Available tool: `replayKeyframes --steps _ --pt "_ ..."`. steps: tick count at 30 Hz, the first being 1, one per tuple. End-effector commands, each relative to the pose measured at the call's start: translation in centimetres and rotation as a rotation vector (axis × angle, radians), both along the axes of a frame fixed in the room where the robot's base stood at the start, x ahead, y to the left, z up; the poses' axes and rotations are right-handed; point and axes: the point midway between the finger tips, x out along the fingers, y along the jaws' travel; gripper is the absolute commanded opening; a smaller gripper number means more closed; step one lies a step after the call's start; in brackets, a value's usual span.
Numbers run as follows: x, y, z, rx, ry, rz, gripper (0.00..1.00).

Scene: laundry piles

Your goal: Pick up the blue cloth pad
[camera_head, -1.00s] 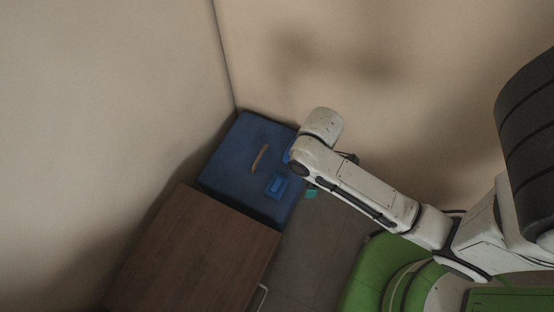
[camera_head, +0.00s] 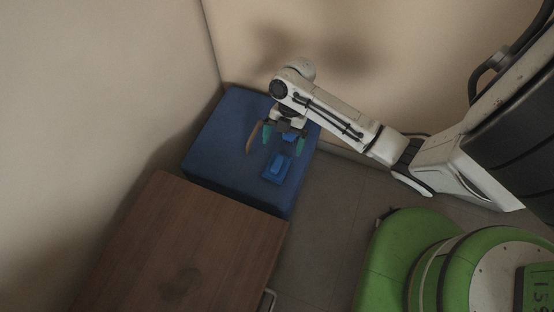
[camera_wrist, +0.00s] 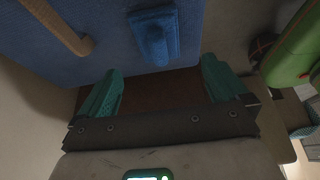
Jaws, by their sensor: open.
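The blue cloth pad (camera_head: 276,167) lies on the blue padded block, near its front edge, with a smaller raised blue part on top. It also shows at the top centre of the wrist view (camera_wrist: 153,36), beyond my fingertips. My gripper (camera_head: 283,143) is open and empty, its teal fingers spread and pointing down above the block. In the head view it is just behind the pad. In the wrist view, neither finger (camera_wrist: 162,70) visibly touches the pad.
The blue block (camera_head: 220,140) stands in the wall corner, with a brown cabinet (camera_head: 200,235) against its front. A tan curved strip (camera_head: 251,138) lies left of the pad. Another small blue item (camera_head: 290,137) is partly hidden by my gripper.

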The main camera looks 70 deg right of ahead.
Motion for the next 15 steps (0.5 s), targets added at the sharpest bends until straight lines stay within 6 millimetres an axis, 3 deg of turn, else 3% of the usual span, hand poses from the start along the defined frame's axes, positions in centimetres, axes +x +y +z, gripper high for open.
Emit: replayKeyframes --steps 6,15 --pt "0.0 1.3 -3.3 0.0 0.001 -0.003 1.0" --pt "0.2 2.5 -5.6 0.0 0.0 -0.003 1.0"
